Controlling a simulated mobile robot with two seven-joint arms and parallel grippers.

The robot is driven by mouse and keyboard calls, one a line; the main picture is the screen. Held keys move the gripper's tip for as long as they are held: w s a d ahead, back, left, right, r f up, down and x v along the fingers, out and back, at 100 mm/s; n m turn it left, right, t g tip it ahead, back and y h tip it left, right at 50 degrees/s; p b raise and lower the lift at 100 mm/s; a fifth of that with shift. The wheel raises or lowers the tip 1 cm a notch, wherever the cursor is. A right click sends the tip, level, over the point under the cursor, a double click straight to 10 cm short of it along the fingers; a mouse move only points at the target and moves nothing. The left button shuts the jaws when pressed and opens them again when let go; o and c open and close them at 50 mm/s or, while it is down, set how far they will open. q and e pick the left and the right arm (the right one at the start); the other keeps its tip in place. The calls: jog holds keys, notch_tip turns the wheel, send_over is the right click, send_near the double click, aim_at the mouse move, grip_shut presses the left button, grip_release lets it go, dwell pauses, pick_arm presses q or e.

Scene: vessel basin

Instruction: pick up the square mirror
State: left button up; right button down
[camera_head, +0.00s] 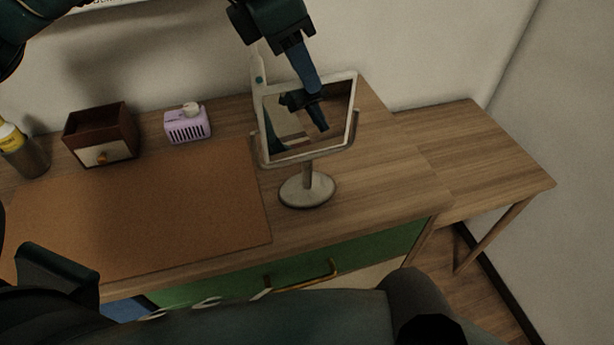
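The square mirror (276,142) stands upright on the wooden desk, with a pale frame, a short stem and a round base (307,190). It tilts slightly and its glass reflects my gripper.
A brown mat (140,215) covers the desk's left part. Behind it are a small drawer box (103,135), a lilac basket (187,127) and a yellow-topped container (22,152). A pale item (257,72) stands behind the mirror. The desk (395,170) is clear to the right.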

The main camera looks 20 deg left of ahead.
pick_arm(q)
jog(key=x, duration=0.5)
jog(key=shift+p, duration=0.35)
jog(key=shift+f+b, duration=0.2)
jog(key=shift+b, duration=0.35)
jog(key=shift+c, duration=0.4)
grip_shut()
jog(key=shift+r, duration=0.1)
dwell(1.1)
